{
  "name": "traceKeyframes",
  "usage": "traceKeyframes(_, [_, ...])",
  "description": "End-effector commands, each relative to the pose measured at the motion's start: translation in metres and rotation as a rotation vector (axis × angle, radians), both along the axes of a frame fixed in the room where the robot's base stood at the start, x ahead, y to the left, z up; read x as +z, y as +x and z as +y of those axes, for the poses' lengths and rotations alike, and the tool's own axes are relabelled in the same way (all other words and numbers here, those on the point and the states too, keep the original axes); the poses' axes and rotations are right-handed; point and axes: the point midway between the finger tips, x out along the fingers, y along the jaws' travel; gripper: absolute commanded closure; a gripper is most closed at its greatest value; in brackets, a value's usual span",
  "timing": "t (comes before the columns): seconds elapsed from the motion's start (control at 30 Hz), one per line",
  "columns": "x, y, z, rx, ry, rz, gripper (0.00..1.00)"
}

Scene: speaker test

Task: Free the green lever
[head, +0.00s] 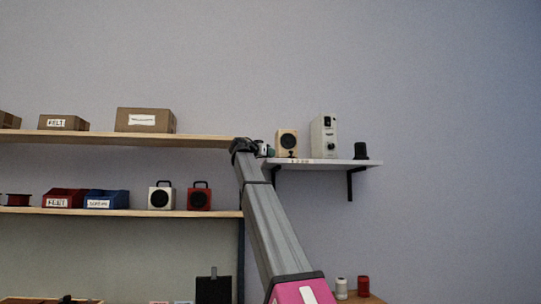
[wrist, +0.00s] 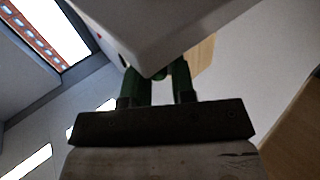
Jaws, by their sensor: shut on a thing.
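My gripper (wrist: 160,84) shows in the wrist view as two dark green fingers on a black bar. It is shut on a small dark green part (wrist: 160,75) between the fingers, mostly hidden; I cannot tell for sure that this is the green lever. A pale grey box-like body (wrist: 170,35) covers the fingertips from above. In the head view my gripper (head: 262,148) is at the left end of the white wall shelf (head: 325,163), beside a small white and teal thing (head: 269,150). No lever can be made out there.
A cream speaker (head: 287,143), a tall white device (head: 324,136) and a black cylinder (head: 361,151) stand on the white shelf. Wooden shelves (head: 150,139) at left hold boxes, bins and two small speakers. The wall at upper right is clear.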

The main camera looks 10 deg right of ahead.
Motion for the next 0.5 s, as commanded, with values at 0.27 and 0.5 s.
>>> traceKeyframes(0.27, [0.002,0.011,0.013,-0.267,-0.002,0.001,1.0])
traceKeyframes(0.5, [0.003,0.02,0.021,-0.495,-0.002,0.0,1.0])
